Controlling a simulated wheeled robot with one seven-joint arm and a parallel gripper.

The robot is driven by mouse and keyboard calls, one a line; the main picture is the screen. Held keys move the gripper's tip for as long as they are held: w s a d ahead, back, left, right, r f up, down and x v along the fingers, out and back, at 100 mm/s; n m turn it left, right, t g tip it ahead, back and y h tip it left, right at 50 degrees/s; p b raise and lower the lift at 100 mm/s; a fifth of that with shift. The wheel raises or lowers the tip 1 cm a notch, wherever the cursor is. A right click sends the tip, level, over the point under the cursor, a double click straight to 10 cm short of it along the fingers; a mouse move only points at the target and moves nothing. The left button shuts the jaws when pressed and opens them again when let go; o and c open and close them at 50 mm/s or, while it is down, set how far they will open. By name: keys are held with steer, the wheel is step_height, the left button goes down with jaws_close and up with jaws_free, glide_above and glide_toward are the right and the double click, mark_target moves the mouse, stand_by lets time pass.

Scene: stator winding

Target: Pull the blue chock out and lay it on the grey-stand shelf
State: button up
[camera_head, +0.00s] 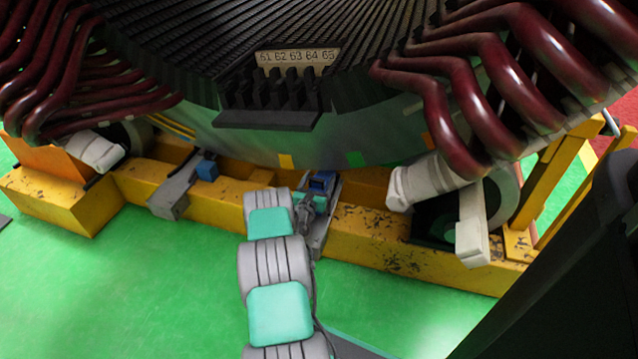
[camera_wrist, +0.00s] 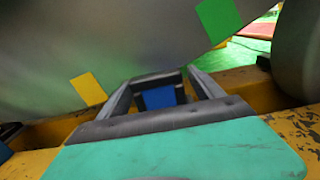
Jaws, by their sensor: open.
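A blue chock (camera_head: 322,182) sits on a grey bracket on the yellow cradle beam (camera_head: 370,236), close under the big round stator (camera_head: 340,150). My gripper (camera_head: 312,190) is right at this chock, with my arm reaching up to it from the bottom of the picture. In the wrist view my gripper (camera_wrist: 160,88) is open, one finger on each side of the blue chock (camera_wrist: 158,98). The chock's front face shows between the fingers, under a dark edge. I cannot tell whether the fingers touch it. I cannot make out the grey-stand shelf in either view.
A second blue chock (camera_head: 207,170) sits on another grey bracket (camera_head: 172,196) to the left. Dark red coils (camera_head: 455,125) and white-wrapped ends (camera_head: 425,182) hang low on the right. More coils (camera_head: 60,70) hang on the left. The green floor (camera_head: 150,290) in front is clear.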

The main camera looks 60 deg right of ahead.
steer(key=shift+c, duration=0.5)
jaws_close()
stand_by(0.3)
